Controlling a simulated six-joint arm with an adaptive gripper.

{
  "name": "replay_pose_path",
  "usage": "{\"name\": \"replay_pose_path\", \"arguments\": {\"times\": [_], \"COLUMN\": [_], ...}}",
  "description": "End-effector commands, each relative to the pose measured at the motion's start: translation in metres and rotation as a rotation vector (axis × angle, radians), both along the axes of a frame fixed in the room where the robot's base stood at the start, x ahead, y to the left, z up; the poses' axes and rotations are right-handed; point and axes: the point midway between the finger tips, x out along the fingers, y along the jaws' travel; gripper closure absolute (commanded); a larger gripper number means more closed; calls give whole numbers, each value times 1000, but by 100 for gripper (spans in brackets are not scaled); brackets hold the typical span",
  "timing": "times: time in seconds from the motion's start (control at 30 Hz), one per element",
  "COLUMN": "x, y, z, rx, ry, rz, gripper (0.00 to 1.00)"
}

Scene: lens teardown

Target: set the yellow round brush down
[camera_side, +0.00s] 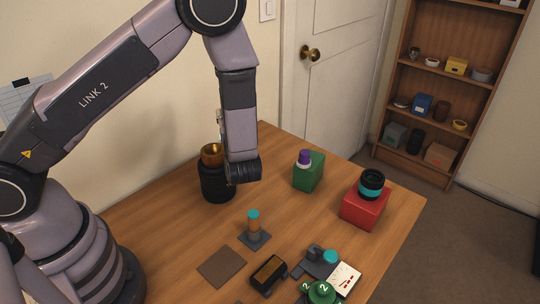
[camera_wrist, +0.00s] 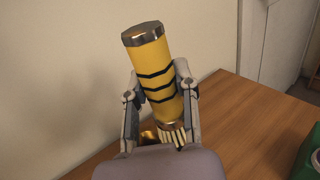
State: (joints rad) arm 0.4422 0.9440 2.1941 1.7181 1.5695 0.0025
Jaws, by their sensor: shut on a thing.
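The yellow round brush (camera_wrist: 152,62) is a yellow cylinder with dark bands, a metal cap at one end and pale bristles at the other. My gripper (camera_wrist: 158,84) is shut on its body, one finger on each side. In the wrist view the bristle end is toward my palm, near a gold-coloured part (camera_wrist: 148,136). In the side view my arm hides the brush and most of my gripper. A black cylinder (camera_side: 217,186) with a gold cup (camera_side: 212,153) in its top stands on the table beside my wrist.
The wooden table (camera_side: 165,215) holds a green block (camera_side: 309,175) with a purple-topped bottle, a red block (camera_side: 362,210) with a black and teal ring, a small stand (camera_side: 254,238), a brown mat (camera_side: 222,266) and several small parts at the front.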

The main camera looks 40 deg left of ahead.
Motion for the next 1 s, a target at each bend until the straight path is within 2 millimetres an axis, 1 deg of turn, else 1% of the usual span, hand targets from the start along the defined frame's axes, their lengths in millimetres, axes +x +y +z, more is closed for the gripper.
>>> {"name": "replay_pose_path", "arguments": {"times": [0.03,0.07,0.17,0.27,0.3,0.4,0.5,0.6,0.67,0.73,0.87,1.0], "x": [2,2,-9,-35,-48,-80,-106,-121,-121,-113,-82,-47], "y": [-10,-14,-32,-54,-62,-78,-88,-92,-94,-96,-104,-113], "z": [2,2,-4,-16,-20,-29,-33,-35,-37,-42,-57,-73], "rx": [-1,-2,-7,-14,-15,-14,-8,-2,-1,-1,-3,-2], "ry": [-1,1,12,24,27,26,17,7,3,0,-3,-2], "rz": [-18,-25,-41,-48,-49,-48,-47,-44,-40,-37,-34,-36], "gripper": [100,100,100,100,100,100,100,100,100,100,100,100]}}
